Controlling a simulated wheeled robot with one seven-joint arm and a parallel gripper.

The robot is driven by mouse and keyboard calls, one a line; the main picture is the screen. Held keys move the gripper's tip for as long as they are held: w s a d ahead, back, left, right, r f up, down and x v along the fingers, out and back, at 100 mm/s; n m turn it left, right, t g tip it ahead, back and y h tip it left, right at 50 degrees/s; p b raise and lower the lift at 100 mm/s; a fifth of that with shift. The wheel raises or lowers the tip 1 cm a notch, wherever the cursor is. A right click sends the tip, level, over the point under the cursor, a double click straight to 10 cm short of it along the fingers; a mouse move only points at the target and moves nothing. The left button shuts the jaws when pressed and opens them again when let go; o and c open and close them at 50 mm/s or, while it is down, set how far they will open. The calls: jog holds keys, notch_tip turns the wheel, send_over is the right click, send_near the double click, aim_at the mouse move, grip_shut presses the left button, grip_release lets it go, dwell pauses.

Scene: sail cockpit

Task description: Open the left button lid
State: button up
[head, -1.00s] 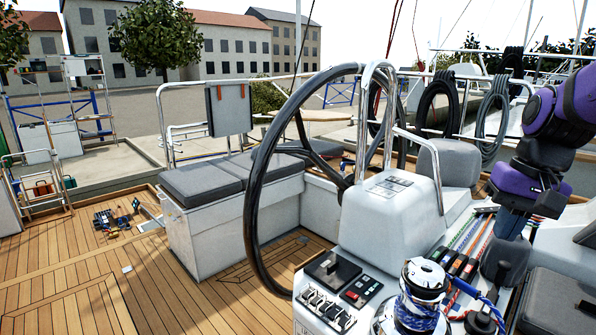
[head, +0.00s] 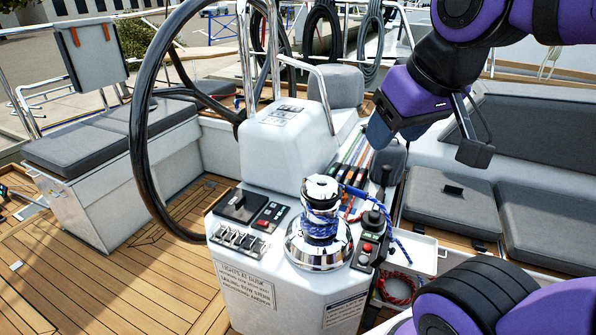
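A black panel with red buttons (head: 268,215) sits on top of the white console, left of the chrome winch. A second black panel (head: 368,240) with a red button and a knob stands right of the winch. I cannot tell which small part is the left button lid, or whether it is open or shut. My gripper (head: 379,133) hangs in the air above and right of the console, beyond the winch, apart from both panels.
The chrome winch (head: 320,225) with blue rope stands between the panels. The large black steering wheel (head: 142,130) rises at the left. A row of switches (head: 238,240) lies at the console's front left. Grey seat cushions (head: 548,225) are at the right; wooden deck lies left.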

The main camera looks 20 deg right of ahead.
jog(key=w+d+f+m+g, duration=0.3)
jog(key=w, duration=0.4)
jog(key=m+g+y, duration=0.4)
jog(key=m+y, duration=0.4)
jog(key=y, duration=0.1)
send_over(394, 252)
jog(key=w+a, duration=0.4)
jog(key=a, duration=0.1)
notch_tip(394, 252, down, 18)
jog(key=s+d+f+m+t+y, duration=0.25)
jog(key=d+f, duration=0.25)
jog(key=f, duration=0.4)
jog(key=s+d+f+m+t+y, duration=0.1)
jog(key=d+f+m+t+y, duration=0.1)
jog(key=d+f+m+y, duration=0.35)
jog(key=s+d+f+m+t+h, duration=0.1)
jog(key=s+f+m+t, duration=0.3)
jog(key=f+t, duration=0.5)
jog(key=s+d+f+m+t+h, duration=0.1)
jog(key=s+f+m+t, duration=0.35)
jog(key=f, duration=0.85)
jog(key=shift+m+t, duration=0.25)
jog(key=shift+t, duration=0.25)
jog(key=x, duration=1)
jog(key=shift+w+a, duration=0.15)
jog(key=shift+w, duration=0.25)
grip_shut()
